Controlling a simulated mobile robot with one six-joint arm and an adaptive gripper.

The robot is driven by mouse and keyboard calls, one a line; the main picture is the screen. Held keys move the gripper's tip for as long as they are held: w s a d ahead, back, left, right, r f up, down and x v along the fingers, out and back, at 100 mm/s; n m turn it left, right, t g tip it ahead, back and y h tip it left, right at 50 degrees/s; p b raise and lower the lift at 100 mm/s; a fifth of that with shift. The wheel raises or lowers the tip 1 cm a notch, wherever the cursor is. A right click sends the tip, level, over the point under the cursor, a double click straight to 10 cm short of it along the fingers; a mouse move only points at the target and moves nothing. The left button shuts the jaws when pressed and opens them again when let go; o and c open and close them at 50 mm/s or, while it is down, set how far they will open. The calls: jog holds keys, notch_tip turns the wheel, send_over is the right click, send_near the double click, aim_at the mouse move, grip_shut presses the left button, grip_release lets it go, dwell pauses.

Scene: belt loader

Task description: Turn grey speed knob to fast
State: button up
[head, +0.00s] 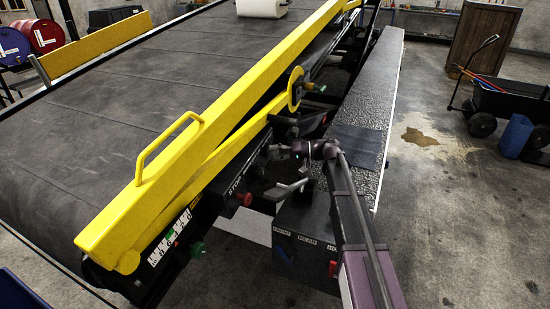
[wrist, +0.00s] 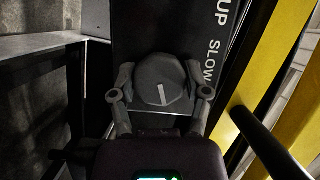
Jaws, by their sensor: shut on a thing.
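The grey speed knob (wrist: 161,78) is in the middle of the wrist view, on a dark panel (wrist: 140,25). It is rounded with a pale pointer line, which stands nearly upright and leans slightly right. White "SLOW" lettering is to its right. My gripper (wrist: 160,84) has one finger on each side of the knob and is shut on it. In the head view my gripper (head: 290,150) reaches the side of the belt loader below the yellow rail. The knob cannot be made out there. No "fast" lettering is visible in the wrist view.
A yellow rail (head: 215,125) with a handle runs above the panel. A red button (head: 245,199) and a green button (head: 197,249) stick out along the loader's side. A long black textured step (head: 365,105) lies right of it. A black cart (head: 510,100) stands farther right on open floor.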

jog(key=shift+s+f+m+y+b, duration=0.1)
jog(key=shift+m+y+b, duration=0.6)
jog(key=shift+m, duration=0.7)
jog(key=o, duration=1.1)
jog(key=shift+o, duration=0.2)
jog(key=shift+d, duration=0.15)
jog(key=d, duration=1.1)
jog(key=shift+w+d, duration=0.35)
jog(key=shift+d, duration=0.05)
